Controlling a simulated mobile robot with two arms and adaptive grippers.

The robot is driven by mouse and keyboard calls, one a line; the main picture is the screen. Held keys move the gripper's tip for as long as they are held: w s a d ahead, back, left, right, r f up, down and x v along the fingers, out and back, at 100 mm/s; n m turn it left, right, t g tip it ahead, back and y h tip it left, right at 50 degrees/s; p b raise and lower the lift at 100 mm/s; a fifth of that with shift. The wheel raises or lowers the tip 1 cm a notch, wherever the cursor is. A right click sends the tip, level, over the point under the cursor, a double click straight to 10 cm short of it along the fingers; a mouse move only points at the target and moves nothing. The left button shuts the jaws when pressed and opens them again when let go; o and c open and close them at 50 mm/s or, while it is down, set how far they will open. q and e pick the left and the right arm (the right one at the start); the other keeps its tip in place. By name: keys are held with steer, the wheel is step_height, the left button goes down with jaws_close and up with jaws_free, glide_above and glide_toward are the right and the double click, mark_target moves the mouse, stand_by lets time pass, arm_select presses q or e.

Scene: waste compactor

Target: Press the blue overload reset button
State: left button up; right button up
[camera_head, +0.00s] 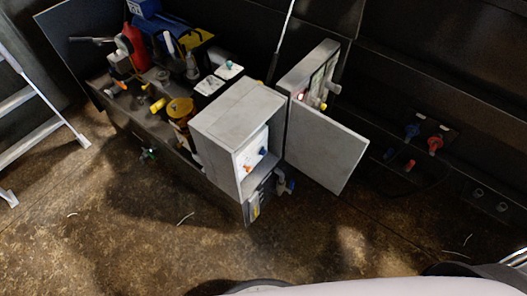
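A grey box-shaped cabinet (228,122) stands near the middle, with its door (327,150) swung open to the right. Inside it is a white panel (250,158) with a small blue button-like part (263,152) and a small orange part (247,169). The parts are too small for me to read any label, so I cannot confirm which is the overload reset button. Neither of my grippers can be made out in the head view.
Behind the door is a second grey box (312,72) with a red light. Blue (411,130) and red (435,143) fittings sit on the dark wall panel at right. A cluttered dark bench (135,125) and a ladder (38,100) are at left. The front floor is clear.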

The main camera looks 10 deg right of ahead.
jaws_close()
steer(key=shift+d, duration=0.1)
stand_by(1.1)
